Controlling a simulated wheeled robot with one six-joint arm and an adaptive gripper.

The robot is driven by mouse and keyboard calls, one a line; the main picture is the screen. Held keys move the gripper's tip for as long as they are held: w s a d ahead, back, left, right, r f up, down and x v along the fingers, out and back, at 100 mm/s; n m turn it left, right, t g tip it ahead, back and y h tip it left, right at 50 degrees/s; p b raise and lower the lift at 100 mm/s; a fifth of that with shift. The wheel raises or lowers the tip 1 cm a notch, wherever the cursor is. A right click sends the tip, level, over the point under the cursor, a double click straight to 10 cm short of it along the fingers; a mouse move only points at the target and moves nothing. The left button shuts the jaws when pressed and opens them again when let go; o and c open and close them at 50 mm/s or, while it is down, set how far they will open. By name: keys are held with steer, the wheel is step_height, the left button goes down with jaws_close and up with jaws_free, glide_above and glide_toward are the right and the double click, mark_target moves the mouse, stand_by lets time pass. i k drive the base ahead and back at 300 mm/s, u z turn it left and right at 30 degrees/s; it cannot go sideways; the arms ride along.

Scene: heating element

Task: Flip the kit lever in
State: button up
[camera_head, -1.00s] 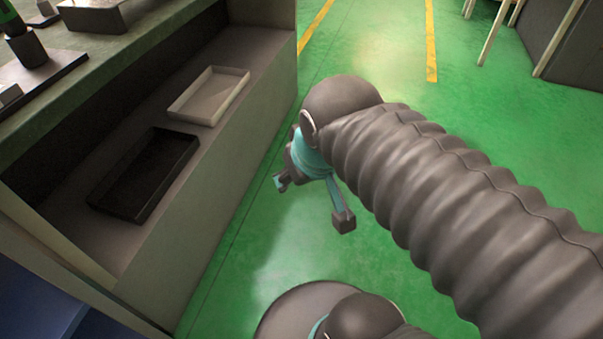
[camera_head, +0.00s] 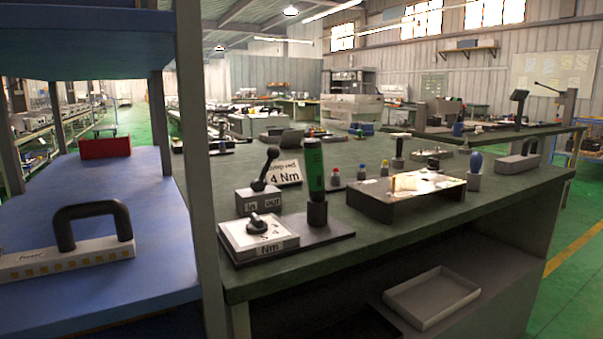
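The lever (camera_head: 266,167) is black with a round knob. It stands on a small grey box (camera_head: 244,204) with labels "in" on the left and "out" on the right. The lever leans to the right, toward the "out" side. The box is near the left front corner of the green workbench (camera_head: 370,240). My gripper is not in view now, so its distance from the lever and its state are not shown.
In front of the lever is a white box with a black knob (camera_head: 257,224), marked "Nm". A green and black driver (camera_head: 315,180) stands upright to its right. A grey post (camera_head: 196,150) and a blue shelf (camera_head: 100,220) are at the left.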

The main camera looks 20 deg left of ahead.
mark_target(273, 152)
steer(key=z, duration=0.05)
steer(key=i, duration=1.35)
steer(key=u, duration=2.55)
steer(key=k, duration=1)
steer(key=z, duration=0.8)
